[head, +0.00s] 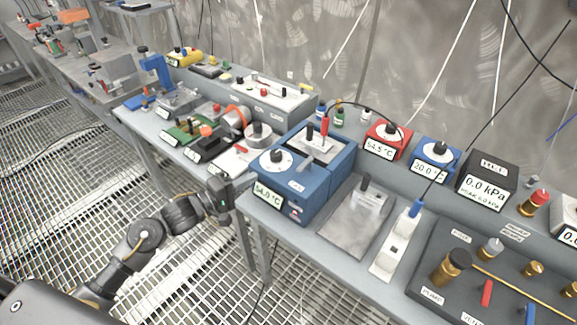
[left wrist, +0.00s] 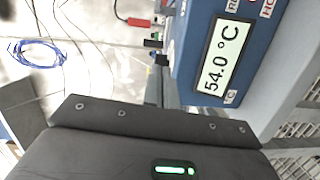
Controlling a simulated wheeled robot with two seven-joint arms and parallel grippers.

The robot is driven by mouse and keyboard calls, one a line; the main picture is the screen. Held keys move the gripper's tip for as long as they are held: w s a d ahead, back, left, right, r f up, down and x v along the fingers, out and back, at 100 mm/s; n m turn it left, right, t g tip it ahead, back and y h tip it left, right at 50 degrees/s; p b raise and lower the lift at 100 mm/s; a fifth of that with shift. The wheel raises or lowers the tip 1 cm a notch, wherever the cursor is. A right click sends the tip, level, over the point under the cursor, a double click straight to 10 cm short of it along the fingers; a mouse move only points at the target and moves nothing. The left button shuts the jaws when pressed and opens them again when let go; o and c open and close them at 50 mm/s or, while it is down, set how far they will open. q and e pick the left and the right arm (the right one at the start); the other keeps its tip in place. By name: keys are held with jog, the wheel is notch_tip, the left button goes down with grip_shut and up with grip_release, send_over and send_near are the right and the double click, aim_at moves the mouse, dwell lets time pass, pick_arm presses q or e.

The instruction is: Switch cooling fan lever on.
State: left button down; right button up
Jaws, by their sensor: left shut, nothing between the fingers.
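A blue heated bath (head: 300,190) stands at the near edge of the bench. It has a white dial (head: 276,160), a red probe in its top, and a display reading 54.0 °C (head: 268,194). A small red-and-white switch plate (head: 295,211) is on its front face. I cannot make out which part is the cooling fan lever. My left gripper (head: 222,193) is just left of the bath, beyond the bench's front edge, shut and empty. The left wrist view shows the bath's display (left wrist: 222,57) close by and sideways; the fingertips are not clear there. My right gripper is out of view.
A steel plate (head: 350,238) and a white power strip (head: 397,246) lie right of the bath. A dark valve panel (head: 450,300) is farther right. A hot plate with a round top (head: 258,132) and circuit boards crowd the bench behind left. The grated floor is open at left.

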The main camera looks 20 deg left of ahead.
aim_at(288, 177)
pick_arm(q)
jog(key=shift+w+r+h, duration=0.2)
jog(key=shift+r+h, duration=0.3)
jog(key=shift+r, duration=0.05)
jog(key=p+x, duration=0.2)
jog(key=x, duration=0.7)
jog(key=shift+w+d, duration=0.2)
jog(key=shift+w, duration=0.15)
jog(key=d+p, duration=0.1)
jog(key=s+d, duration=0.1)
jog(key=d, duration=0.1)
jog(key=shift+p, duration=0.4)
jog(key=shift+s+d, duration=0.25)
jog(key=shift+d, duration=0.15)
jog(key=shift+f, duration=0.15)
